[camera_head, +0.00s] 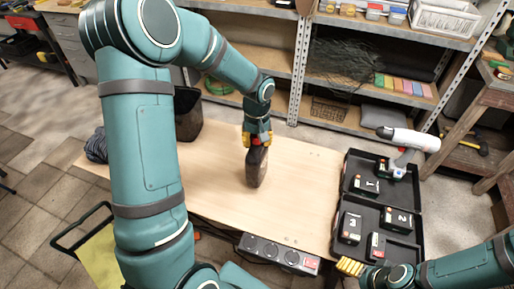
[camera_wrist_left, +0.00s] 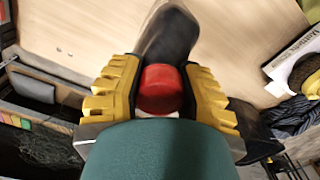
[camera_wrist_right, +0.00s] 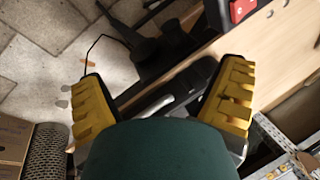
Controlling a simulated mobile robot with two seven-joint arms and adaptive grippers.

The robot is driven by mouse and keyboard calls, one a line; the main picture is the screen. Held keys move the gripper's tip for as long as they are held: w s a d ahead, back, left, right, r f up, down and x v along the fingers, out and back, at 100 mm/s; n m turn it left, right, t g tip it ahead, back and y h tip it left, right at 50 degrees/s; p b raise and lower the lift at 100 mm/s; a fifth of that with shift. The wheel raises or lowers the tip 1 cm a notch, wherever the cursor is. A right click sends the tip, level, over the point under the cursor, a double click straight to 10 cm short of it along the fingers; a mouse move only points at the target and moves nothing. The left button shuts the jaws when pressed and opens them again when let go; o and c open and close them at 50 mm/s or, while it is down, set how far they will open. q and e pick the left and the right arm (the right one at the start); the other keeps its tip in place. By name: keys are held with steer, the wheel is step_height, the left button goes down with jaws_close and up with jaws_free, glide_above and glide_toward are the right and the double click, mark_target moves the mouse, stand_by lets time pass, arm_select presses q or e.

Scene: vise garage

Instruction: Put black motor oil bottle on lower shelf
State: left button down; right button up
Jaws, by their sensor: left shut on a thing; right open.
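The black motor oil bottle (camera_head: 256,168) is roughly upright at the middle of the wooden table (camera_head: 215,155). I cannot tell whether its base touches the table. My left gripper (camera_head: 257,137) is above it, shut on its neck and red cap. The left wrist view shows the red cap (camera_wrist_left: 160,88) between the yellow fingers and the dark bottle body (camera_wrist_left: 168,38) beyond. The metal rack's lower shelf (camera_head: 345,123) is behind the table, with a wire basket on it. My right gripper (camera_head: 350,267) is open and empty near the table's front right; its spread fingers show in the right wrist view (camera_wrist_right: 162,100).
An open black tool case (camera_head: 349,182) with numbered battery packs and a drill (camera_head: 406,140) takes the table's right end. A dark bin (camera_head: 188,115) stands at the back left. A power strip (camera_head: 278,254) is on the front edge. The table around the bottle is clear.

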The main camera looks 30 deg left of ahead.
arm_select(q)
steer(key=shift+f, duration=1.45)
steer(key=shift+f+b, duration=0.1)
steer(key=shift+b, duration=0.25)
steer(key=c, duration=0.7)
jaws_free()
step_height(320, 180, up, 12)
steer(key=p, duration=0.2)
steer(key=shift+p, duration=0.35)
